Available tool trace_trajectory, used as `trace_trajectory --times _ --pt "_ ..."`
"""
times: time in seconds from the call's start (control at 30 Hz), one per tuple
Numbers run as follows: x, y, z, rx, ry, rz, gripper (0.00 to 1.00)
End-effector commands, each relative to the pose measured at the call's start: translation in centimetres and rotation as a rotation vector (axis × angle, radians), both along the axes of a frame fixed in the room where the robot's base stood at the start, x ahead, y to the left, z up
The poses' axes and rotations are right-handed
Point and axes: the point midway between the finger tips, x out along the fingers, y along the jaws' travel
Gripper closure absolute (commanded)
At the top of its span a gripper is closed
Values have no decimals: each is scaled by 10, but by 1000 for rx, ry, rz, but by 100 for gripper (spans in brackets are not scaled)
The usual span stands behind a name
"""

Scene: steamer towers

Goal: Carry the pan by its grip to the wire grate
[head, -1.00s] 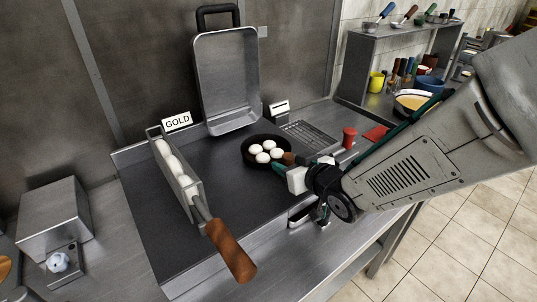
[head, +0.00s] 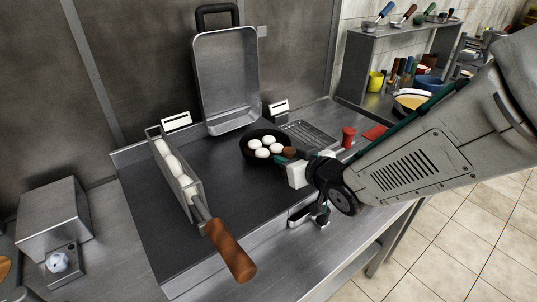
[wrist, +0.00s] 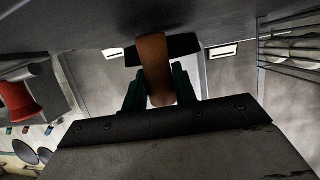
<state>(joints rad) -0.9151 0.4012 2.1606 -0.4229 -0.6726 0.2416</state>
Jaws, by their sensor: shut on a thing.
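The black round pan (head: 262,133) holds several white round buns and is over the dark griddle plate, just left of the wire grate. Its brown grip (head: 289,152) points right, toward my gripper (head: 287,158). In the wrist view my gripper (wrist: 160,88) has its teal fingers on both sides of the brown grip (wrist: 154,58), shut on it. The dark edge of the pan (wrist: 185,46) shows behind the grip. The wire grate (head: 312,133) lies at the back right of the plate and looks empty. I cannot tell how high the pan hangs.
A long metal holder (head: 172,165) with white buns and a brown handle (head: 230,250) is on the left. A tall open metal tray (head: 228,80) stands behind the pan. A red spool-shaped thing (head: 348,137) is right of the grate.

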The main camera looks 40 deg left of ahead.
Motion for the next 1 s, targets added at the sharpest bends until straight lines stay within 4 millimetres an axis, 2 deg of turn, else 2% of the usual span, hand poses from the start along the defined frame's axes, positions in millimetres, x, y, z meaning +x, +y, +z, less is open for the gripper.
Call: trace_trajectory --times 0.5,1.0 --pt "0 1 19 4 -2 1 100" --pt "0 1 20 4 -1 0 100"
